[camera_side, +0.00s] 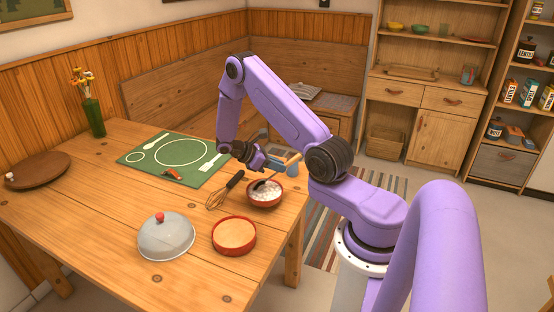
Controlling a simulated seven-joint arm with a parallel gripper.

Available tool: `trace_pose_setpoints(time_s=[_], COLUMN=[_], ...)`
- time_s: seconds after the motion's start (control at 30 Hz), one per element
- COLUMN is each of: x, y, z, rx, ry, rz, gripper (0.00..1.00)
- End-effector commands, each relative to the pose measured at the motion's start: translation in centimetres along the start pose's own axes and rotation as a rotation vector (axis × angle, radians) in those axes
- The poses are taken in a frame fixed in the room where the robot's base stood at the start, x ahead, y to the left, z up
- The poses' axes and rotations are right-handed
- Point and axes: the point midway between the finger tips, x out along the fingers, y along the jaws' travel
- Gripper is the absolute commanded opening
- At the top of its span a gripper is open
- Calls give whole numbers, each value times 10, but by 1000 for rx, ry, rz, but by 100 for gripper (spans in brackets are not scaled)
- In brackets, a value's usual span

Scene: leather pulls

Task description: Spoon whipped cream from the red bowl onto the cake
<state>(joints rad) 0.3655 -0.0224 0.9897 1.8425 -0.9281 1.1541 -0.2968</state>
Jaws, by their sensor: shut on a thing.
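The red bowl (265,200) stands near the table's right edge with white whipped cream (266,191) in it. My gripper (275,166) is just above and behind the bowl, shut on a spoon with a wooden handle (291,160). The spoon slants down to the left, its dark lower end at the cream; whether it touches the cream is hard to tell. A round tan thing in a red-rimmed dish (234,236) sits in front of the bowl and may be the cake. A grey dome with a red knob (166,238) stands left of it; what is under it is hidden.
A whisk (224,191) lies just left of the bowl. A blue cup (292,168) stands behind it. A green mat (177,157) with white outlines and a small red object (173,173) lies farther back. A brown board (38,169) and flower vase (93,115) are at left.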

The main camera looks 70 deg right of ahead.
Motion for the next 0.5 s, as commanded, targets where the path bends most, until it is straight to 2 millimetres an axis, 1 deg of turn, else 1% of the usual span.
trace_pose_setpoints(time_s=[0.3,0.5], x=[15,23], y=[0,0], z=[-23,-35], rx=[-2,0], ry=[-1,0], rz=[0,1], gripper=[0,0])
